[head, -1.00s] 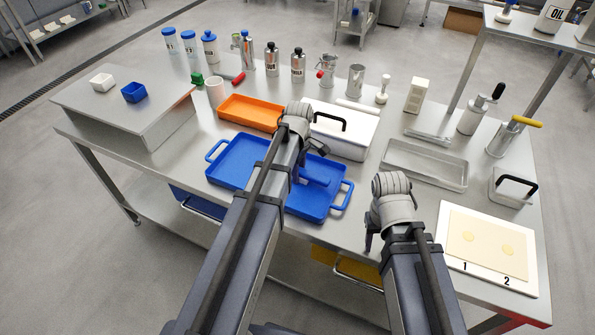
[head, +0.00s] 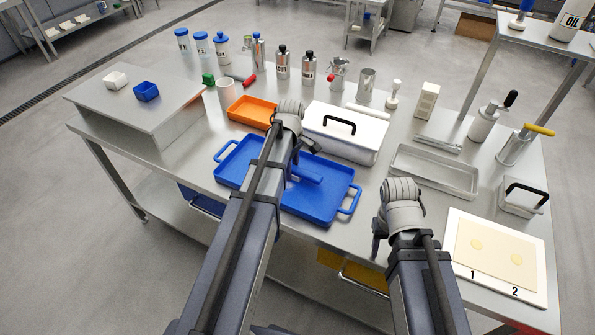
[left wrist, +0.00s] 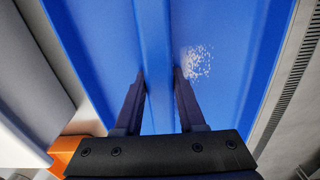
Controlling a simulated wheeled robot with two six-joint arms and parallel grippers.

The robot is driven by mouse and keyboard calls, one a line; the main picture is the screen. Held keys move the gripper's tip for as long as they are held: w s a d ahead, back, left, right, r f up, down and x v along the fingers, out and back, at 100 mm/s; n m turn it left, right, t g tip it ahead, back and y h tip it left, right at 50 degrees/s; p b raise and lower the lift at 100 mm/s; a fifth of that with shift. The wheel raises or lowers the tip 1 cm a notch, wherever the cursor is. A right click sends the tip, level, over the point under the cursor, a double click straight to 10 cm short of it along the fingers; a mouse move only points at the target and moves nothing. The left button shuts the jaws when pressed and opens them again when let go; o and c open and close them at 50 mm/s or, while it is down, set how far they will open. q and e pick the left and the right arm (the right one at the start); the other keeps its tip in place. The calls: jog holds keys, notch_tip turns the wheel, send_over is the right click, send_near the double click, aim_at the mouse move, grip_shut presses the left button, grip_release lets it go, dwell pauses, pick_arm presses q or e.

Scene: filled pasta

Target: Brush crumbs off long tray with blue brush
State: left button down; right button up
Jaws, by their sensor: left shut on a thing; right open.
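The long blue tray (head: 325,208) has a loop handle at each end and lies at the front of the table; my left arm crosses in front of its middle. The blue brush (head: 306,175) is over the tray, partly hidden by that arm. My left gripper (left wrist: 160,78) is shut on the brush, whose blue handle (left wrist: 153,40) runs between its fingers. I cannot tell whether the bristles touch the tray. A patch of pale crumbs (left wrist: 197,62) lies on the tray floor, right of the fingers in the left wrist view. My right gripper (head: 379,238) is open and empty near the front edge.
Behind the tray are an orange tray (head: 247,112) and a white lidded box (head: 345,140). A metal tray (head: 432,172) lies to the right. A white board (head: 497,257) with numbered pasta sheets is at the front right. Bottles and tools line the back.

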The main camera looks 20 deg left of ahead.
pick_arm(q)
jog(key=shift+a, duration=0.25)
jog(key=shift+r, duration=0.1)
pick_arm(e)
jog(key=shift+r, duration=0.15)
pick_arm(q)
notch_tip(320, 180, up, 6)
jog(key=p, duration=0.6)
pick_arm(e)
notch_tip(320, 180, up, 6)
jog(key=shift+f, duration=0.1)
pick_arm(q)
notch_tip(320, 180, up, 3)
jog(key=p, duration=0.3)
pick_arm(e)
notch_tip(320, 180, up, 3)
jog(key=shift+r, duration=0.1)
